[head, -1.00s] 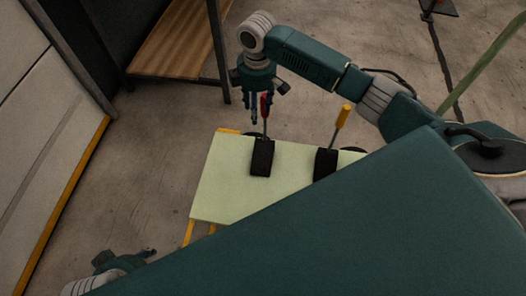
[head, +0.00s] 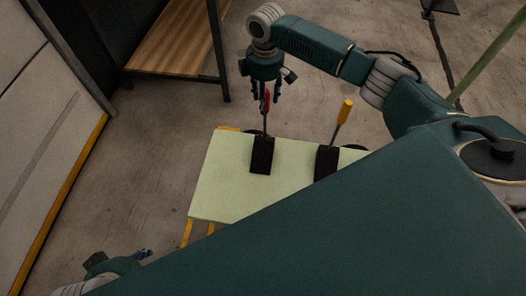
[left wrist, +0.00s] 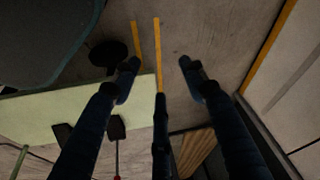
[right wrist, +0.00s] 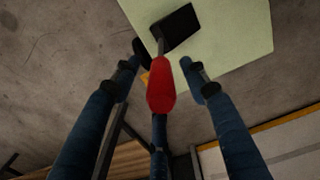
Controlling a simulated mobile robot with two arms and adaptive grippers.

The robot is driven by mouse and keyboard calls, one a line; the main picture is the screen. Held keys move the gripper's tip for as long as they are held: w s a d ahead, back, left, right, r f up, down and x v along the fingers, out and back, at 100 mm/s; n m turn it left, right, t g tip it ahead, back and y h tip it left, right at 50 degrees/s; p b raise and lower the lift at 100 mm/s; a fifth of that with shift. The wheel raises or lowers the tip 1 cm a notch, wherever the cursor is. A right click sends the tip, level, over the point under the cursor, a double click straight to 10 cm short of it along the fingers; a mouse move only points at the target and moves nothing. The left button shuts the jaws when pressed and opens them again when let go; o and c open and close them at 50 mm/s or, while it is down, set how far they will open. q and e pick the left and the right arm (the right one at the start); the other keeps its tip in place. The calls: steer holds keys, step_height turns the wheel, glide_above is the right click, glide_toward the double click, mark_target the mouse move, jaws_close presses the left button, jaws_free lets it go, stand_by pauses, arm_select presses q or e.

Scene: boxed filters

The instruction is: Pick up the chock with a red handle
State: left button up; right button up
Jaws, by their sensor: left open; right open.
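The chock with a red handle (head: 261,155) is a black block on a pale green platform (head: 215,185), its handle pointing up. Its red handle (right wrist: 161,84) shows large in the right wrist view, between the fingers of my right gripper (right wrist: 165,62). In the head view my right gripper (head: 265,97) hangs over the chock, its open fingers on both sides of the handle. I cannot tell whether any finger touches it. A second chock (head: 326,161) with a yellow handle (head: 345,110) stands to the right. My left gripper (left wrist: 155,72) is open and empty, low at the left in the head view (head: 145,253).
A wooden-topped bench (head: 170,45) with dark legs stands behind, left of my right gripper. A pale panel with a yellow edge (head: 75,185) runs along the left. Concrete floor (head: 150,160) lies clear between panel and platform.

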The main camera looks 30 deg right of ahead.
steer(key=f, duration=0.2)
steer(key=shift+s+f+b, duration=0.2)
steer(key=shift+f+b, duration=0.1)
steer(key=shift+b, duration=0.1)
steer(key=shift+f, duration=0.65)
jaws_close()
arm_select(q)
steer(key=w+d+r+t, duration=0.1)
steer(key=w+t, duration=0.1)
steer(key=w, duration=0.3)
steer(key=shift+w+d+t+h, duration=0.3)
steer(key=shift+w+d, duration=0.05)
steer(key=shift+w, duration=0.05)
arm_select(e)
jaws_free()
